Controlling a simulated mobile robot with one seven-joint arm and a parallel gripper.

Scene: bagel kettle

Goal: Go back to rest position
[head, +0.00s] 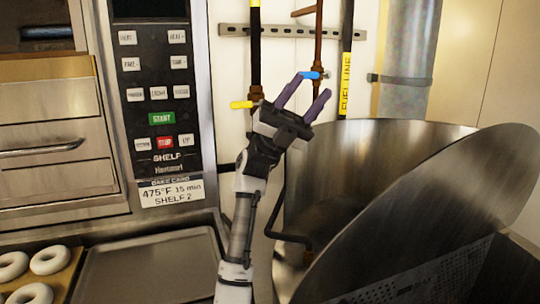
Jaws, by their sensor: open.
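My gripper (304,101) is raised in the middle of the head view, in front of the white wall with the pipes. Its two purple fingers are spread apart with nothing between them. Behind it, a blue valve handle (312,75) sits on a brown pipe. It shows close to the fingertips, but I cannot tell whether they touch. A yellow valve handle (243,104) on the black pipe is just left of the gripper. My arm reaches up from the bottom of the view.
A large steel kettle (335,150) with a tilted lid (420,215) stands at right. The oven control panel (155,90) is at left. A bare metal tray (150,270) and a board with several pale bagels (50,260) lie at lower left. A "FUEL LINE" pipe (346,60) is right of the gripper.

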